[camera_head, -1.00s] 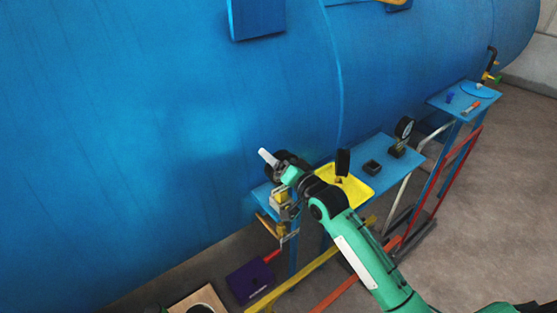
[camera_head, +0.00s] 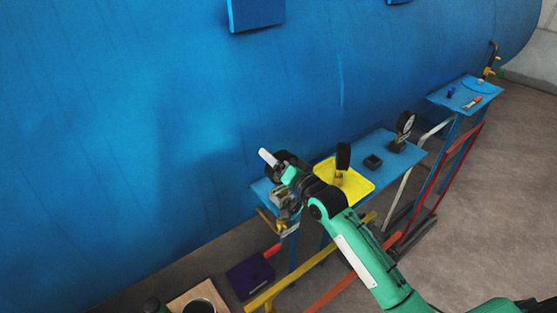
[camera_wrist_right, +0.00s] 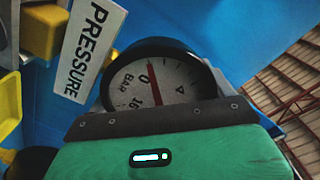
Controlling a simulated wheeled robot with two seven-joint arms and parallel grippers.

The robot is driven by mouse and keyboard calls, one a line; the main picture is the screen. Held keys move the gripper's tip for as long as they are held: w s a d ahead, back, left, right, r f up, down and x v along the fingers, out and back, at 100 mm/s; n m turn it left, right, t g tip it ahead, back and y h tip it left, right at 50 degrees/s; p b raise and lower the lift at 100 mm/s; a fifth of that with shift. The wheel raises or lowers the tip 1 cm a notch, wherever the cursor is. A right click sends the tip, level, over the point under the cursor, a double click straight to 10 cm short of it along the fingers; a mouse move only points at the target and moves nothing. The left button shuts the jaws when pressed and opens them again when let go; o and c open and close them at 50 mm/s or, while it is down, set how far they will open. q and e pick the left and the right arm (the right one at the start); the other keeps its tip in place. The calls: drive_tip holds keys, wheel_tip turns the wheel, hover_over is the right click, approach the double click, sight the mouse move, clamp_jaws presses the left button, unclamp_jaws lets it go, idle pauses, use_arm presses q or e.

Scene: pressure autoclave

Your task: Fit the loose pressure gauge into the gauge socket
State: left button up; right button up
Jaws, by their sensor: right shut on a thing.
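My right gripper (camera_head: 284,180) is at the left end of the blue bench, close to the tank. It is shut on a black round pressure gauge (camera_wrist_right: 155,80). In the right wrist view the gauge's white dial with a red needle shows, tilted, just beyond the green gripper body. The fingertips are hidden. A white plate marked PRESSURE (camera_wrist_right: 88,48) is close to the left of the dial; it also shows in the head view (camera_head: 268,157). Grey fittings (camera_head: 280,197) lie just below the gripper. I cannot make out the socket opening or whether the gauge touches it. My left gripper is not in view.
The blue bench (camera_head: 385,145) carries a yellow tray (camera_head: 352,186) with a black upright item, a small black block (camera_head: 372,162) and another dial gauge (camera_head: 404,123). The big blue tank (camera_head: 170,110) walls the back. A purple box (camera_head: 250,276) lies below; floor at right is free.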

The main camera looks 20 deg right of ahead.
drive_tip(key=shift+f, duration=0.1)
drive_tip(key=o, duration=1.2)
drive_tip(key=shift+s+d+f, duration=0.2)
drive_tip(key=shift+s, duration=0.3)
drive_tip(key=shift+r+b+v, duration=0.15)
drive_tip(key=shift+b+v, duration=0.95)
drive_tip(key=shift+v, duration=2.1)
drive_tip(key=shift+r+b+v, duration=0.1)
drive_tip(key=shift+b+v, duration=0.95)
drive_tip(key=shift+v, duration=2.15)
